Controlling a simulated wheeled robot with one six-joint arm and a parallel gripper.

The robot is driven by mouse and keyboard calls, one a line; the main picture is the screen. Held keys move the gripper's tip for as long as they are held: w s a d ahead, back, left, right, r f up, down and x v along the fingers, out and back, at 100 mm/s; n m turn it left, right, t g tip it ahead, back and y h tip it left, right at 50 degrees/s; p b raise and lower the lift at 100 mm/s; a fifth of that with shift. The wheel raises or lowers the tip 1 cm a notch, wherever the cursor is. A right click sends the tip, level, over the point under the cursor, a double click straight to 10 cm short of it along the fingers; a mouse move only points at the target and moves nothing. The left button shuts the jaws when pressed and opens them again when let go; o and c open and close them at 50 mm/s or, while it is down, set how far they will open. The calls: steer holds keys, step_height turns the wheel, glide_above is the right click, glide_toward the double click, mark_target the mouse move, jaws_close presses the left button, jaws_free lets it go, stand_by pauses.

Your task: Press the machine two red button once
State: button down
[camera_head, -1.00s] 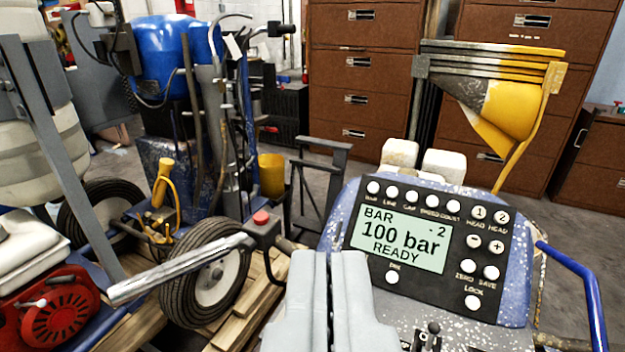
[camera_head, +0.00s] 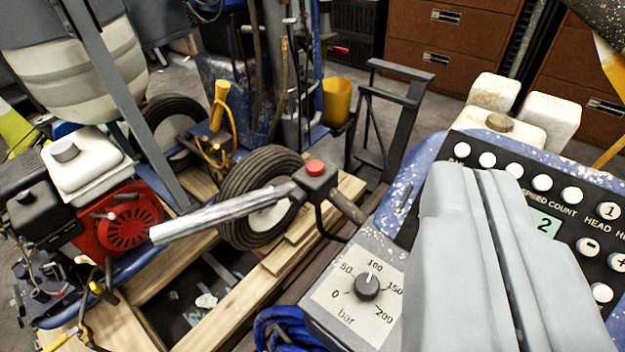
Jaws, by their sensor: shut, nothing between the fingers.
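My gripper (camera_head: 482,172) is shut and empty.
A grey box with a bar dial (camera_head: 367,287) is below the button. White round panel buttons (camera_head: 541,183) lie beside my gripper. A red engine (camera_head: 118,225), a wheel (camera_head: 250,180) and wooden planks (camera_head: 215,278) are at left. A dark metal frame (camera_head: 395,115) stands behind.

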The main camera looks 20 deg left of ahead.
steer(key=w+a+f+n+g+y, duration=0.1)
steer(key=w+a+f+g, duration=0.15)
steer(key=w, duration=0.35)
steer(key=w+a+f+n+g+y, duration=0.1)
steer(key=w+f+g+y, duration=0.2)
steer(key=w, duration=0.4)
steer(key=n+g+y, duration=0.4)
steer(key=g+y, duration=0.1)
steer(key=g, duration=0.3)
glide_above(321, 168)
step_height(321, 168, down, 7)
steer(key=shift+f, duration=4.3)
steer(key=shift+f, duration=0.15)
steer(key=shift+f, duration=0.25)
